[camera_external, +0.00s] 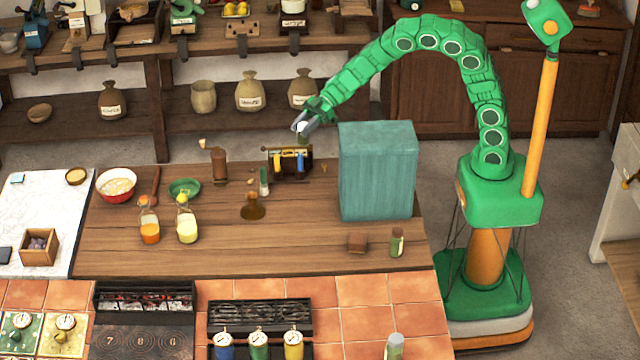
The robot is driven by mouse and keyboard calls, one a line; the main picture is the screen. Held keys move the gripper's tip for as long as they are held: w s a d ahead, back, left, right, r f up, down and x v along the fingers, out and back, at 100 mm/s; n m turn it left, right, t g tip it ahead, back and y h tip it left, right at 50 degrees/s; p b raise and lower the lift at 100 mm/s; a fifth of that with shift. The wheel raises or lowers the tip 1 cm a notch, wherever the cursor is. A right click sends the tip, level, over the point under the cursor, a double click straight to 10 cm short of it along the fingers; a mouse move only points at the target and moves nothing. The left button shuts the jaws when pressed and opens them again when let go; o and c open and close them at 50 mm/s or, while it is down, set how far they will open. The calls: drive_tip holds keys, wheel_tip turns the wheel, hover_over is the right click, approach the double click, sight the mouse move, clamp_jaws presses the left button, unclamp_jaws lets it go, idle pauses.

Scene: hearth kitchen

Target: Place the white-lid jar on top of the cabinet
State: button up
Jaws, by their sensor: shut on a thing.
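My gripper (301,124) is at the end of the green arm, raised above the far edge of the wooden table. It is shut on a small jar with a white top (302,128); the fingers hide much of it. The jar is above the dark rack and left of the teal block-shaped cabinet (377,178). The cabinet stands upright on the table's right part, and its flat top is bare.
A dark rack with coloured items (290,162) stands below my gripper. A brown grinder-like object (219,163), an amber flask (253,207) and two bottles (187,225) are further left. A small brown block (357,243) lies before the cabinet. The table's front middle is clear.

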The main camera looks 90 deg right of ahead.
drive_tip(key=s+a+r+n+g+y, duration=0.2)
drive_tip(key=s+a+r+n+g, duration=0.1)
drive_tip(key=s+r, duration=0.8)
drive_tip(key=s+a+r+n+g+y, duration=0.1)
drive_tip(key=s+r+g, duration=0.1)
drive_tip(key=s, duration=0.5)
drive_tip(key=s+a+r+n+g+y, duration=0.1)
drive_tip(key=s+r+n, duration=0.1)
drive_tip(key=s, duration=0.6)
drive_tip(key=shift+d+f, duration=0.1)
drive_tip(key=shift+f, duration=3.85)
drive_tip(key=o, duration=1.1)
drive_tip(key=shift+f, duration=0.1)
drive_tip(key=shift+c, duration=0.2)
drive_tip(key=shift+r, duration=0.2)
drive_tip(key=v, duration=1.2)
